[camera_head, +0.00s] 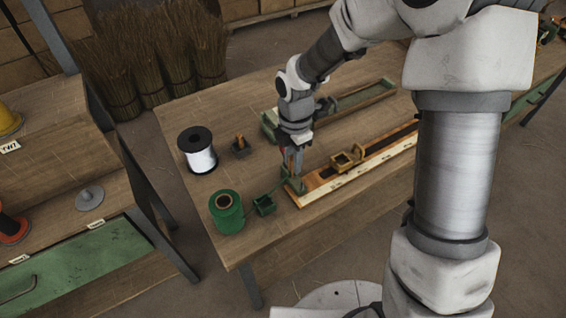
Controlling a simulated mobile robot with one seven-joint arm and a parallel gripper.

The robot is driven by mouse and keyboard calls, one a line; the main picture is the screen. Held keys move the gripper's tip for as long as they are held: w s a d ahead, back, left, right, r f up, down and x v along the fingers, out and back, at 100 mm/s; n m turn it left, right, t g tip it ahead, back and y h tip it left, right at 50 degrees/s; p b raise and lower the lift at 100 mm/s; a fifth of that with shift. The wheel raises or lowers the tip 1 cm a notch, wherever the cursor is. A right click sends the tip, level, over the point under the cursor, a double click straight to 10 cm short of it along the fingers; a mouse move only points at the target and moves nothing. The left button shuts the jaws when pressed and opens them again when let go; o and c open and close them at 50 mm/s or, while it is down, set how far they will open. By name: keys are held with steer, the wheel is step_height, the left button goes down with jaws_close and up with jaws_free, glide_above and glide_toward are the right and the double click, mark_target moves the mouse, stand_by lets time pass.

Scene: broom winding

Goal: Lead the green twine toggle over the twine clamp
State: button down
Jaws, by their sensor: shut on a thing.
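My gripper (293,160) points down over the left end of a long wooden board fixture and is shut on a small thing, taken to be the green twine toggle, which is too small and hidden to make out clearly. Just below the fingertips, a green metal piece (296,186) sits on the left end of the board; it looks like the twine clamp, though I cannot be sure. Whether the held thing touches it cannot be told. A green spool (227,213) stands at the table's left front.
The long board (340,183) bears a yellowish frame (347,158). A green tray (362,97) lies behind. Brooms stand beyond the table.

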steer(key=w+d+p, duration=0.3)
steer(key=w+d, duration=0.3)
steer(key=d, duration=0.3)
